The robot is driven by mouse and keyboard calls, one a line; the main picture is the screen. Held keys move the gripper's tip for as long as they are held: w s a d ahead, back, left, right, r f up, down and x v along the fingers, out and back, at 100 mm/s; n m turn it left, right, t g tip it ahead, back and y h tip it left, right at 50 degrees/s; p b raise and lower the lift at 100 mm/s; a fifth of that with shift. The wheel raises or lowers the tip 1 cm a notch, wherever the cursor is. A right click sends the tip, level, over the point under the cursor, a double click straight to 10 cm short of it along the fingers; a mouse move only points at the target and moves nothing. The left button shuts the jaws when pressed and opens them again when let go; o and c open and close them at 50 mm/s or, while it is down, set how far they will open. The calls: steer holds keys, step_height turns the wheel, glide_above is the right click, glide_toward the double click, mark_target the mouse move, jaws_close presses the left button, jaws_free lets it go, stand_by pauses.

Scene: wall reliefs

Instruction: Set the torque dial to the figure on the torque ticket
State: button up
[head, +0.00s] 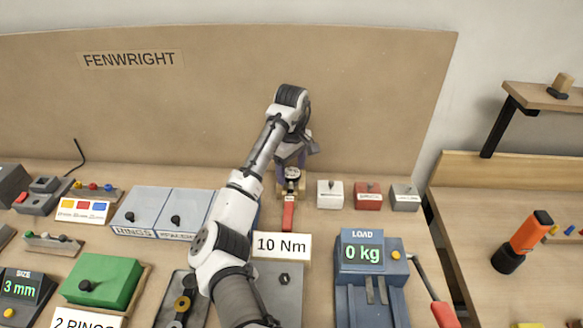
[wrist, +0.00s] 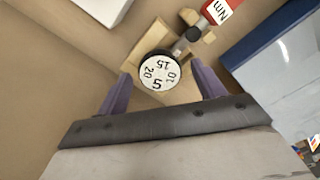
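The torque ticket (head: 282,245) is a white card reading "10 Nm" in the head view. The torque dial (wrist: 158,72) is a round white face with a dark rim, marked 5, 10, 15 and 20. In the wrist view the 5 is nearest my gripper, the 15 is at the far side, and the 10 is at the right. The dial also shows small in the head view (head: 292,173). It sits at the end of a red-handled tool (head: 289,213) on a wooden cradle (wrist: 190,48). My gripper (wrist: 160,80) is open, its purple fingers apart on either side of the dial, with gaps visible.
White, red and grey boxes (head: 368,196) stand right of the dial. A blue scale (head: 362,250) reading "0 kg" is at front right. Grey-blue lidded boxes (head: 146,208) stand left of my arm. A tall board (head: 200,110) rises behind.

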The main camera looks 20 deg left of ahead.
mark_target(291, 173)
step_height(291, 173, up, 14)
steer(key=shift+b, duration=0.4)
stand_by(0.3)
steer(key=shift+f, duration=0.1)
